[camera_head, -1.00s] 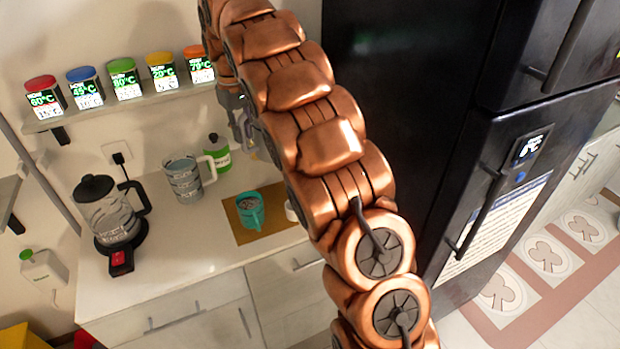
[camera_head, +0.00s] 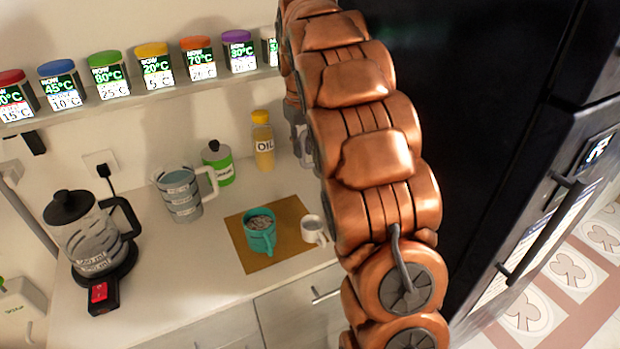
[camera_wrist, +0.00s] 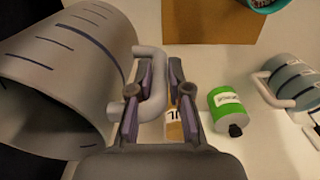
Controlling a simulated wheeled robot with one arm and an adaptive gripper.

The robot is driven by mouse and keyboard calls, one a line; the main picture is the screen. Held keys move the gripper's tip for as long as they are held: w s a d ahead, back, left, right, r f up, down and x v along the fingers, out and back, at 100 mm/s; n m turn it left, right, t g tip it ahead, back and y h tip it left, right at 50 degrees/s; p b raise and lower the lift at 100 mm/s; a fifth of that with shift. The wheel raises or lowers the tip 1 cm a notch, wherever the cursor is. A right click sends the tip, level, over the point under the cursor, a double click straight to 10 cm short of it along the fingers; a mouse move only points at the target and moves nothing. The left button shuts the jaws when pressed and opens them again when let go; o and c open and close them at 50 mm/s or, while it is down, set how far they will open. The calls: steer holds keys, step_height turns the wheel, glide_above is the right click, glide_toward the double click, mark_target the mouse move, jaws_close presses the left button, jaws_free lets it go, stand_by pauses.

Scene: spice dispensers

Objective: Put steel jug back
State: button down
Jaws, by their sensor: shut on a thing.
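The steel jug (camera_wrist: 75,45) is a large grey cylinder with dark measuring lines, at the left of the wrist view. It is tilted, with its open mouth toward the lower left. My gripper (camera_wrist: 160,90) is shut on its pale grey handle, and the counter shows beyond. In the head view my copper arm hides the jug, and only a small grey part of the gripper end shows beside the arm near the wall.
A brown mat (camera_head: 285,248) holds a teal mug (camera_head: 260,238) and white cup (camera_head: 313,231). A grey-blue jug (camera_head: 180,195), green container (camera_head: 218,163), oil bottle (camera_head: 263,142) and kettle (camera_head: 92,232) stand around. Dispensers line the shelf (camera_head: 150,97). A dark fridge (camera_head: 480,130) stands right.

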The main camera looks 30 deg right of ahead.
mark_target(302, 135)
step_height(302, 135, down, 8)
steer(key=p, duration=0.2)
steer(key=shift+f, duration=0.35)
steer(key=c, duration=1.1)
jaws_free()
step_height(302, 135, up, 11)
steer(key=shift+a+r+b, duration=0.1)
steer(key=shift+a+b, duration=0.05)
steer(key=shift+b, duration=1.05)
steer(key=shift+r, duration=0.5)
steer(key=shift+s, duration=0.1)
